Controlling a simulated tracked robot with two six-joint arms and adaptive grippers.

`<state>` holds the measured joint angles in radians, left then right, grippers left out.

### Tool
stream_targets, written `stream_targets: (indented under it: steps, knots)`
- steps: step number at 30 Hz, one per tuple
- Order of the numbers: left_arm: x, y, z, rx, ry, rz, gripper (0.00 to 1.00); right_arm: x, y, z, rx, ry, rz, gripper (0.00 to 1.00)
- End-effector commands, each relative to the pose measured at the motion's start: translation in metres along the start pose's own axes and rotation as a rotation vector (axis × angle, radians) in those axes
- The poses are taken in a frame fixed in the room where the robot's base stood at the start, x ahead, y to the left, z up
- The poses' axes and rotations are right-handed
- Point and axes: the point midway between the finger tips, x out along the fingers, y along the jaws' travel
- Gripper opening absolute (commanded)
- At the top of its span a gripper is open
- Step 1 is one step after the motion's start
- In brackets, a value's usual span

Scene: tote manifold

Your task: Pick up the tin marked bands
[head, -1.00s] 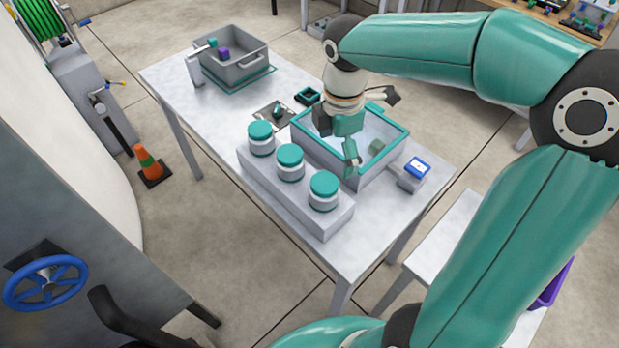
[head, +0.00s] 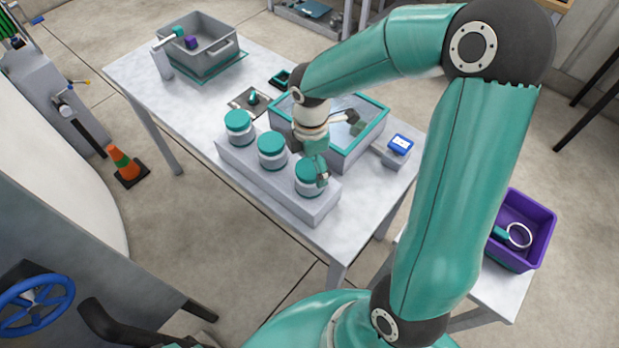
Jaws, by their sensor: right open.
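Three tins with teal lids and pale bodies stand in a row on a long grey riser: the left tin (head: 239,128), the middle tin (head: 272,151) and the right tin (head: 306,187). I cannot read any marking on them, so I cannot tell which is marked bands. My right gripper (head: 317,174) is open, pointing down at the right tin and overlapping part of its lid and side. I cannot tell whether it touches the tin. My left gripper is not in view.
A grey, teal-rimmed tote (head: 357,152) stands close behind the riser (head: 262,184), partly hidden by my right arm. A small device with a blue screen (head: 400,144) is beside it. A grey crate (head: 205,58) stands at the table's far left. A purple bin (head: 535,247) is at right.

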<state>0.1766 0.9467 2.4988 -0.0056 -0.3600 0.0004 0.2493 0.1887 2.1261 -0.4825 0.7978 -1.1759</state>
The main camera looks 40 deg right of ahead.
Motion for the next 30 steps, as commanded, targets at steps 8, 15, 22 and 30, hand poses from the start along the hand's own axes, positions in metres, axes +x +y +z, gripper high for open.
stream_targets:
  steps: [8,15,22,30]
  knots:
    - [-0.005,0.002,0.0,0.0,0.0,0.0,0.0,0.034,-0.002,-0.003,-0.001,0.0,-0.005,1.0]
    - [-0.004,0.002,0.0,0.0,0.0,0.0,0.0,0.051,-0.001,-0.003,-0.002,0.0,0.0,1.0]
    - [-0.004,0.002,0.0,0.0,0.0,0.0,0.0,0.051,-0.001,-0.003,-0.002,0.0,0.0,0.9]
    - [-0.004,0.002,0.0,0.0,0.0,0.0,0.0,0.051,-0.001,-0.003,-0.002,0.0,0.001,0.45]
